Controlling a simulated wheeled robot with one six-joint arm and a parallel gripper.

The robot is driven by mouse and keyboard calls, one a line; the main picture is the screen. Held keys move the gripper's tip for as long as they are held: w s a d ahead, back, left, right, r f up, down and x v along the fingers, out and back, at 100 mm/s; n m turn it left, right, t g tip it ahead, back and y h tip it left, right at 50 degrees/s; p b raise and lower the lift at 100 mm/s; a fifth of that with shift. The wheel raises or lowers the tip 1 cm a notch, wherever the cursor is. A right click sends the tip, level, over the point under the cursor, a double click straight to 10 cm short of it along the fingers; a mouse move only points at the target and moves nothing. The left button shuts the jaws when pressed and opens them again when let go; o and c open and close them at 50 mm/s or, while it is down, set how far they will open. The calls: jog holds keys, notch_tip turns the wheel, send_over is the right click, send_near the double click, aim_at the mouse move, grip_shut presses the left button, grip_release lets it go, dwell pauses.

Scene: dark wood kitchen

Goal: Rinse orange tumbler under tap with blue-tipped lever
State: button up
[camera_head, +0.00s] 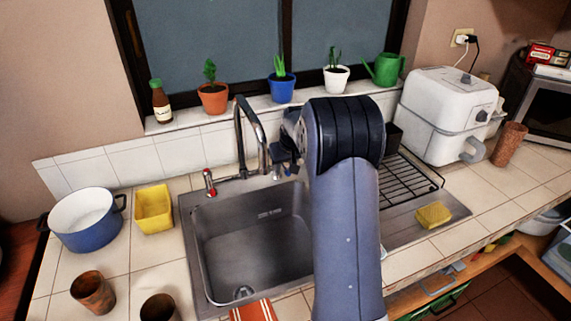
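The tap (240,130) arches over the back of the steel sink (200,240). A red-tipped lever (209,180) stands at its left; I cannot clearly make out a blue tip, and my arm and gripper cover the area to the right. My gripper (284,168) is small and dark beside the tap's right side, partly hidden by my arm; its fingers are unclear. No plainly orange tumbler shows. A brown-orange tumbler (93,291) and a darker tumbler (160,308) stand on the left counter. A reddish-brown tumbler (509,144) stands at the right, beside the white appliance.
A blue pot (85,225) and yellow container (154,212) stand left of the sink. An orange-striped item (252,311) lies at its front edge. A drying rack (410,178) and yellow sponge (433,215) are right. Potted plants line the sill. The visible basin looks empty.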

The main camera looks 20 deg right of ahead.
grip_shut()
dwell(0.3)
jog(key=shift+d, duration=0.1)
jog(key=shift+w+d+n+y+b, duration=0.1)
jog(key=shift+d+n+y+b, duration=0.45)
jog(key=shift+d+n, duration=0.55)
jog(key=shift+a, duration=0.2)
grip_release()
